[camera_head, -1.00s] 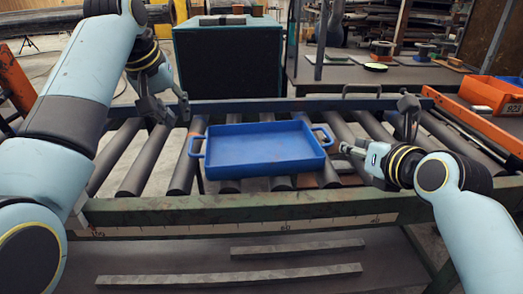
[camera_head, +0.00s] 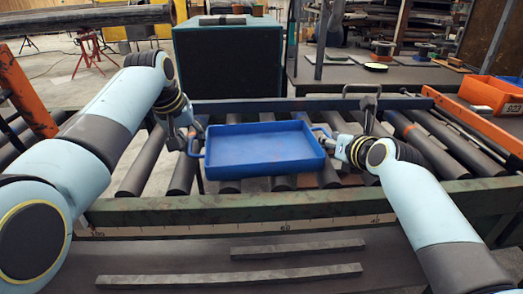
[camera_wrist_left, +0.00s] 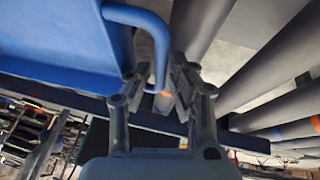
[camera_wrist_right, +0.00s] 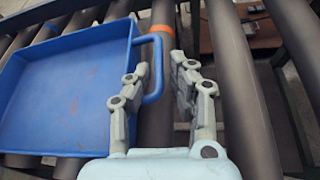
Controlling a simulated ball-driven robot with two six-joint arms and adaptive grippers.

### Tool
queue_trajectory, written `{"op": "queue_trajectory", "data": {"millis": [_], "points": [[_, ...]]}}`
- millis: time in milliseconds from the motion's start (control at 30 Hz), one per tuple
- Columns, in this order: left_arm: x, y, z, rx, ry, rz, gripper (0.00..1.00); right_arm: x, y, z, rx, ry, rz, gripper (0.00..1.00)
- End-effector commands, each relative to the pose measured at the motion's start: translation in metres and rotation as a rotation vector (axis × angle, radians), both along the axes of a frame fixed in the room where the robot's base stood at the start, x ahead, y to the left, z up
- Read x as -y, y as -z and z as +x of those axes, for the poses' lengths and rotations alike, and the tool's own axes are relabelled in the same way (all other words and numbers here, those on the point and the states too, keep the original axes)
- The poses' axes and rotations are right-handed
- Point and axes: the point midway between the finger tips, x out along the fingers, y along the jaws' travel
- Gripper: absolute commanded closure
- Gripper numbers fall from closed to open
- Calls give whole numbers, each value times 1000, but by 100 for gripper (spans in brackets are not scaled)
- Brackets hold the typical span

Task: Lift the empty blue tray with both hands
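The blue tray (camera_head: 262,150) lies empty on the rollers, with a loop handle at each short end. My left gripper (camera_head: 192,137) is at the tray's left handle. In the left wrist view, the fingers (camera_wrist_left: 160,82) are apart, with the bar of the left handle (camera_wrist_left: 160,45) between them. My right gripper (camera_head: 332,143) is at the right handle. In the right wrist view, the fingers (camera_wrist_right: 157,80) are apart on either side of the right handle (camera_wrist_right: 156,60). I cannot tell whether any finger touches a handle.
The roller conveyor (camera_head: 432,148) has a green front rail (camera_head: 285,205) and a blue rear rail (camera_head: 260,105). Orange bins (camera_head: 492,93) stand at the right. A dark green crate (camera_head: 228,65) stands behind. Metal bars (camera_head: 230,275) lie below the front rail.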

Motion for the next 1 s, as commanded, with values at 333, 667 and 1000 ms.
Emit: {"op": "queue_trajectory", "data": {"millis": [333, 667, 1000], "points": [[0, 0, 0, 0, 0, 0, 100, 0, 0, 0, 0, 0, 0, 100], [0, 0, 0, 0, 0, 0, 100, 0, 0, 0, -1, 0, 0, 100], [0, -19, 1, 4, 0, 0, 100, 0, -18, 0, 4, 0, 0, 100]]}}
